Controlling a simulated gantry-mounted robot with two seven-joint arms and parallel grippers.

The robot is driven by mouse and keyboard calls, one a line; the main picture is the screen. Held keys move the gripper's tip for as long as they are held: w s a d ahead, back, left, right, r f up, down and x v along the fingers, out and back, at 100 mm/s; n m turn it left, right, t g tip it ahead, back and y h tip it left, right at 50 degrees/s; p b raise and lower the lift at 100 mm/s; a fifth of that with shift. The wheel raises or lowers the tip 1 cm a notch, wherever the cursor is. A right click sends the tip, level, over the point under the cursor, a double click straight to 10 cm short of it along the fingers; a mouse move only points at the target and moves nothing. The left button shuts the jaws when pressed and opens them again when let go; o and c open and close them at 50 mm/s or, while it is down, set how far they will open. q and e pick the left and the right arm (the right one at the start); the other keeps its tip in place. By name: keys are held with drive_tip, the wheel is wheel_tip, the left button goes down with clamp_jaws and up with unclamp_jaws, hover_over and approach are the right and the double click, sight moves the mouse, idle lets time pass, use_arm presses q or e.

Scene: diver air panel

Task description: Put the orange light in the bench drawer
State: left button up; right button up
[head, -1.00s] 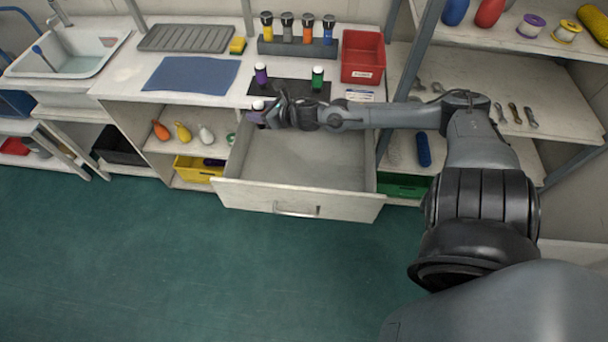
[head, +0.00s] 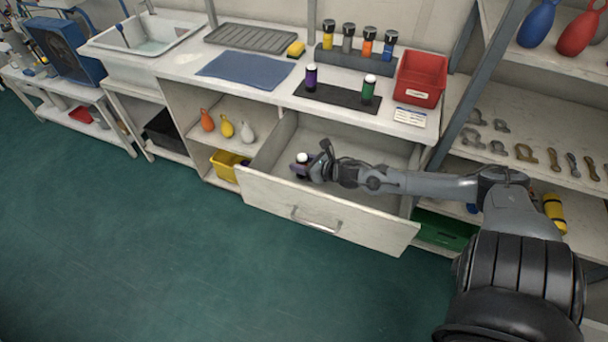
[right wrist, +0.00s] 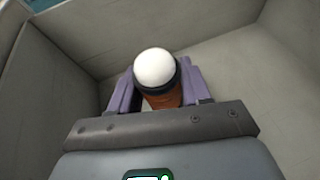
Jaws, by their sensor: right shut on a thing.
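My right gripper (head: 304,168) is shut on the orange light (right wrist: 162,97), which has an orange-brown body, a dark collar and a white domed top. In the head view only the light's white top (head: 302,157) shows clearly, between the purple fingers. The bench drawer (head: 370,232) is pulled open, and its visible floor is bare. The gripper and light are at the drawer's left front part, with drawer walls around them in the right wrist view. I cannot tell whether the light touches the drawer floor. My left gripper is not in view.
Purple (head: 311,78) and green (head: 369,89) lights stand on a black mat on the bench above. Behind them a rack (head: 350,60) holds several black-capped cylinders, one orange. A red bin (head: 421,78) stands to the right. A shelf upright (head: 470,90) rises near my right arm.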

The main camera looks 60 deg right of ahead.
drive_tip(key=shift+w+f, duration=0.1)
drive_tip(key=shift+f, duration=0.4)
wheel_tip(320, 180, down, 2)
drive_tip(key=shift+f+b, duration=0.1)
drive_tip(key=shift+b, duration=0.65)
drive_tip(key=shift+f, duration=0.35)
drive_tip(key=shift+f, duration=0.2)
drive_tip(key=o, duration=1.2)
drive_tip(key=shift+r, duration=0.1)
